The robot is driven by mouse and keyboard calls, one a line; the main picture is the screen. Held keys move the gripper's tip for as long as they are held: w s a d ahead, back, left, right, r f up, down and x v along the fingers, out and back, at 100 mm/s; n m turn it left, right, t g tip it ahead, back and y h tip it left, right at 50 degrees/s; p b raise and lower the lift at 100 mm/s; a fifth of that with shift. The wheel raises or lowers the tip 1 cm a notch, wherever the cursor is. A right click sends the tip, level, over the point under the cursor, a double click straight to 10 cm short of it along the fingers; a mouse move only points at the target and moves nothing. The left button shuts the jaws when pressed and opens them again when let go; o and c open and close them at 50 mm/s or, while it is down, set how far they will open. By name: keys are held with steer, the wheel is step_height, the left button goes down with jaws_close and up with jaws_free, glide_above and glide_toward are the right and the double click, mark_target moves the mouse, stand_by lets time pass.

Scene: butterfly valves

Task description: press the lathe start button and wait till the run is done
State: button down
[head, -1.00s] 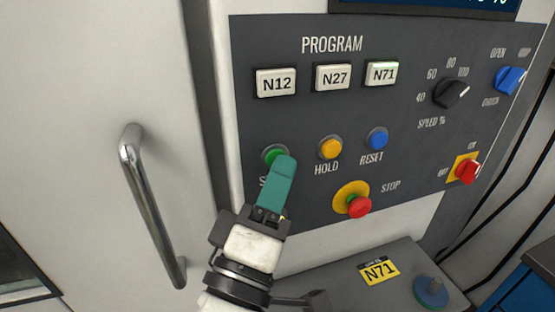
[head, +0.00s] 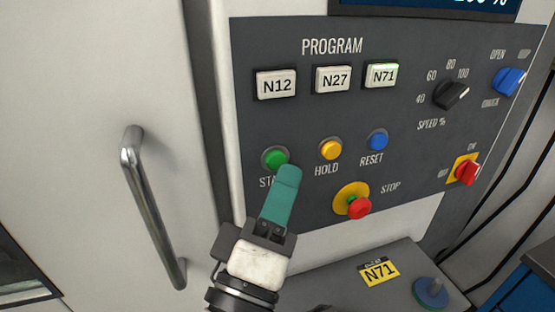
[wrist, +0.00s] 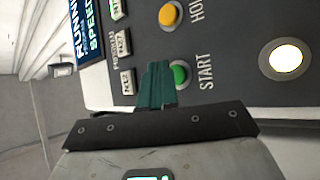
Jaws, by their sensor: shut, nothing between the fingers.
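The green START button (head: 275,158) sits at the lower left of the dark control panel, and now shows nearly whole in the head view. It also shows in the wrist view (wrist: 180,75), just right of my fingers. My gripper (head: 287,176) has green fingers shut together and empty. Its tips are just below and right of the button in the head view, overlapping part of the START label; they look slightly apart from the button. The display (wrist: 88,30) in the wrist view reads "RUNNING" and "SPEED". The N71 program button (head: 382,75) has a green lit edge.
The yellow HOLD (head: 330,149) and blue RESET (head: 377,140) buttons are to the right. The red STOP button (head: 359,208) is lower right. A door handle (head: 150,205) stands at left. An N71 card (head: 379,271) lies on the ledge below.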

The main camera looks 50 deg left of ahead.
steer(key=shift+s+d+p, duration=0.1)
steer(key=shift+s+d, duration=0.25)
steer(key=shift+d, duration=0.45)
steer(key=shift+s+d+p, duration=0.1)
steer(key=shift+s+d, duration=0.2)
steer(key=shift+d, duration=0.45)
steer(key=shift+s+d+p, duration=0.1)
steer(key=shift+s+d, duration=0.25)
steer(key=shift+d, duration=0.45)
steer(key=w+d+f+m+g+h, duration=0.1)
steer(key=w+d+f+m+h, duration=0.3)
steer(key=w+d+f, duration=0.3)
steer(key=w+d+f+m+g+h, duration=0.25)
steer(key=w+d+f+h, duration=0.2)
steer(key=d, duration=0.35)
steer(key=w+d+f+m+g+h, duration=0.1)
steer(key=d+f+m+g+h, duration=0.35)
steer(key=d+f, duration=0.8)
steer(key=s+d+f+m+g, duration=0.55)
steer(key=d+f, duration=0.45)
steer(key=d, duration=0.3)
steer(key=s+d+f+m+g+y, duration=0.1)
steer(key=s+d+f+m+g, duration=0.1)
steer(key=s, duration=0.6)
steer(key=s+d+f+m+g+y, duration=0.1)
steer(key=s+d+f+g, duration=0.2)
steer(key=s+f, duration=0.4)
steer(key=shift+s+d+f+m+g, duration=0.2)
steer(key=shift+s+m+g, duration=0.2)
steer(key=shift+s, duration=0.8)
